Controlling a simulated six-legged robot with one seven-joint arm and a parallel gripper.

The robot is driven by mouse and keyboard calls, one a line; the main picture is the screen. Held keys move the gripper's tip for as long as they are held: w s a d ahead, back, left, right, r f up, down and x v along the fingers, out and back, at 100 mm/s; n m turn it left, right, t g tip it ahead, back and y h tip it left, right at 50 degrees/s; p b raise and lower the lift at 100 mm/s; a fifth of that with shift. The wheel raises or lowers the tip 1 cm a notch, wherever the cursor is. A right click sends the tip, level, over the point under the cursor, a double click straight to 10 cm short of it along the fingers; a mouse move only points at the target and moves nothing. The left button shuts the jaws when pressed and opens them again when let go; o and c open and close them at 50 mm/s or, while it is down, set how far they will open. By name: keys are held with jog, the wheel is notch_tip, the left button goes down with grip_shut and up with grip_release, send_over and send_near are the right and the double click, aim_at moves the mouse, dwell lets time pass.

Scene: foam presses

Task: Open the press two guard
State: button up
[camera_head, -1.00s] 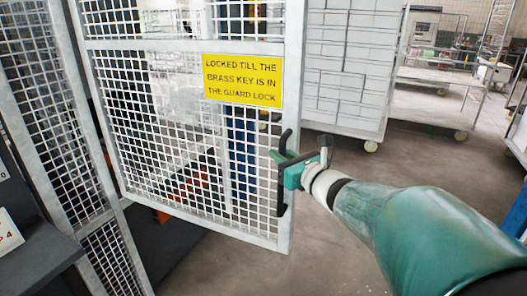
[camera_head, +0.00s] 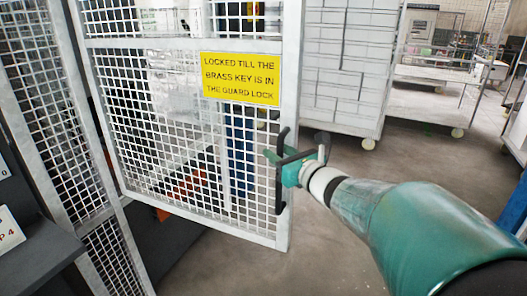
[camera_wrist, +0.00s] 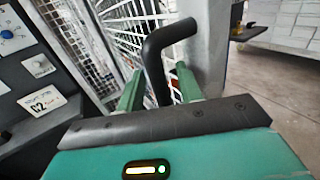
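The press guard is a white-framed mesh door (camera_head: 288,90) with a yellow sign (camera_head: 240,79) about the brass key and guard lock. It stands at an angle to the mesh panel on its left, with bare floor beyond its right edge. Its black bar handle (camera_head: 281,180) is on the right edge and shows large in the wrist view (camera_wrist: 156,65). My gripper (camera_head: 276,160) is at the handle's middle. In the wrist view its green fingers (camera_wrist: 160,90) stand apart on either side of the handle, with narrow gaps visible. The guard lock and key are not identifiable.
A grey control console (camera_wrist: 28,85) with a blue knob and a label stands at the left. A fixed mesh panel (camera_head: 45,110) is beside it. A white wheeled cabinet (camera_head: 345,70) and a shelf cart (camera_head: 435,80) stand behind. The floor right of the door is clear.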

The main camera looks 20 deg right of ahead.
jog(key=s+d, duration=0.2)
jog(key=s, duration=1.1)
jog(key=shift+s+d, duration=0.15)
jog(key=shift+s, duration=0.2)
